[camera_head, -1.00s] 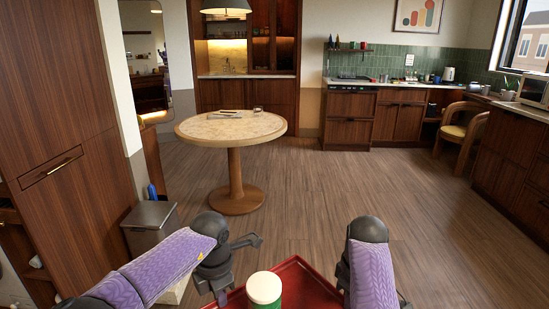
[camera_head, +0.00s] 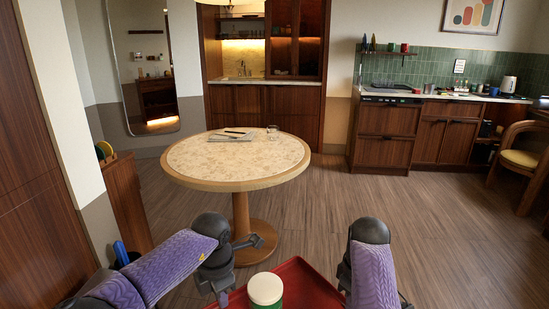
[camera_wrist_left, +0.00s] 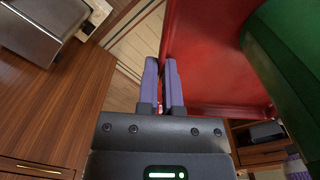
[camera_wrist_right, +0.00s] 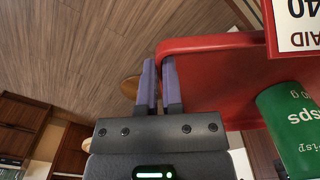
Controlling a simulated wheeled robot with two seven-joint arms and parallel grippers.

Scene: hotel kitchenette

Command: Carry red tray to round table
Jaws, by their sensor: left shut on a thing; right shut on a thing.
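The red tray (camera_head: 300,272) is in front of me at the bottom of the head view, its near part cut off. A green can with a cream lid (camera_head: 265,290) stands on it. My left gripper (camera_wrist_left: 163,65) is shut on one tray edge in the left wrist view. My right gripper (camera_wrist_right: 158,68) is shut on the opposite tray edge in the right wrist view. A white printed item (camera_wrist_right: 303,25) is also on the tray there. The round table (camera_head: 275,165) stands ahead, slightly left, apart from the tray.
On the round table lie a flat grey item with a dark utensil (camera_head: 232,135) and a small glass (camera_head: 273,132). A wooden cabinet (camera_head: 125,205) is left of the table. Open floor (camera_head: 400,230) lies to the right. A chair (camera_head: 522,160) stands at far right.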

